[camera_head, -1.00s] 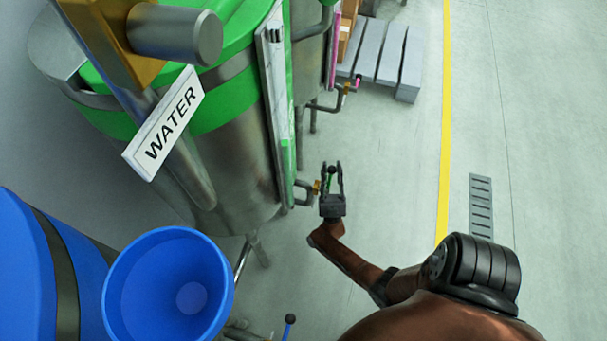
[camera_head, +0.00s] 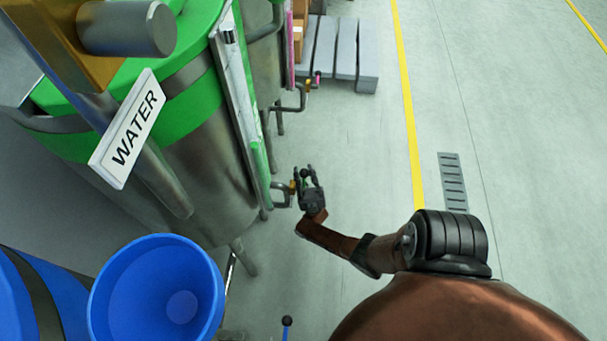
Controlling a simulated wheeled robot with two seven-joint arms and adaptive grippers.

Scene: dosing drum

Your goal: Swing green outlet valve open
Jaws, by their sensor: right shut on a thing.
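The green-banded steel tank (camera_head: 205,160) stands left of centre in the head view. Its outlet pipe (camera_head: 281,203) comes out low on the right side and carries a small brass-coloured valve (camera_head: 293,186). A little green of the valve handle shows between the fingers of my right gripper (camera_head: 306,174), with a dark round knob at the fingertips. My right gripper is shut on this handle, just right of the pipe. The fingers hide most of the handle, so its exact angle is hard to tell. My left gripper is not in view.
A blue open container (camera_head: 157,295) and a WATER sign (camera_head: 127,128) are at the left. A second outlet with a pink handle (camera_head: 317,77) and a grey pallet (camera_head: 341,50) lie behind. The floor to the right is clear.

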